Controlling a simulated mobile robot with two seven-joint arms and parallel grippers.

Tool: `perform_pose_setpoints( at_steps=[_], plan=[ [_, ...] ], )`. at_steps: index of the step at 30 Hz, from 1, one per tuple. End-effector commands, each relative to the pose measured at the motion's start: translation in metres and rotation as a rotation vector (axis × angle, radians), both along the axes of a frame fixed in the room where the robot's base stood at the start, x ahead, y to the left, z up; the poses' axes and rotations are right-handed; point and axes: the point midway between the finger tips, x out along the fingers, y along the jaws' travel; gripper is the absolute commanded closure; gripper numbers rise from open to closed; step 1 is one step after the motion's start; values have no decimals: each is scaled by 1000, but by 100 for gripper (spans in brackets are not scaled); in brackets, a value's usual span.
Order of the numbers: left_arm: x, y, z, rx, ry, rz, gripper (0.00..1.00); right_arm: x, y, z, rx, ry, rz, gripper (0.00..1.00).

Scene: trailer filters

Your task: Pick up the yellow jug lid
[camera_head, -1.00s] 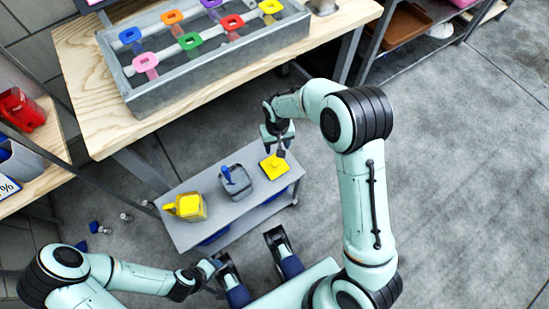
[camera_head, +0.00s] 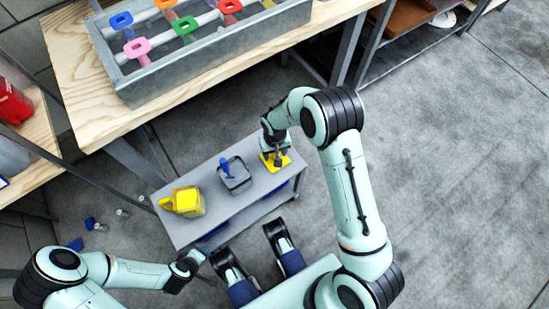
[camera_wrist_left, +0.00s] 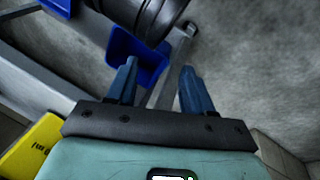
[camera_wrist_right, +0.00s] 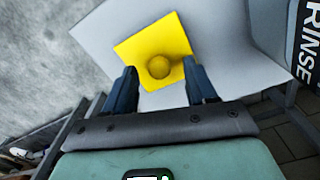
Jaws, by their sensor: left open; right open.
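The yellow jug lid (camera_wrist_right: 136,47) is a flat square with a round knob (camera_wrist_right: 159,67) in its middle, lying on the grey bench (camera_head: 225,209). It also shows in the head view (camera_head: 284,161) at the bench's right end, partly hidden by my right gripper (camera_head: 276,157). In the right wrist view my right gripper (camera_wrist_right: 162,86) is open, its fingers spread to either side of the knob and not closed on it. My left gripper (camera_wrist_left: 157,75) is open and empty, low beside the bench's front left.
A grey jug (camera_head: 238,182) with a blue handle stands mid-bench, left of the lid. A yellow jug (camera_head: 188,202) stands at the bench's left end. A blue bin (camera_wrist_left: 130,55) is under the bench. A metal trough (camera_head: 200,50) with coloured handles rests on the wooden table (camera_head: 90,110).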

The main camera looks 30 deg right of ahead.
Motion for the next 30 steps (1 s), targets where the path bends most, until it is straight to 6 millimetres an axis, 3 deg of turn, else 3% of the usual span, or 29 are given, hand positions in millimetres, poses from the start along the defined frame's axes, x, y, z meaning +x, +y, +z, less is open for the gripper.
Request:
perform_pose_setpoints(
  at_steps=[3, 9, 15, 25, 30],
  plan=[
    [6, 3, -5, 8, -16, 7, 49, 0, -1, -15, -1, 1, -2, 44],
    [7, 4, -4, 9, -19, 8, 49, 0, -1, -14, 0, -1, -2, 44],
    [7, 4, -4, 9, -18, 7, 49, 0, -1, -14, 0, -1, -2, 100],
    [6, 3, -3, 8, -16, 6, 49, 0, -1, -12, 0, -1, -2, 100],
    [1, 0, 1, 1, -3, 1, 49, 1, -1, 2, 0, -3, -1, 100]
  ],
)
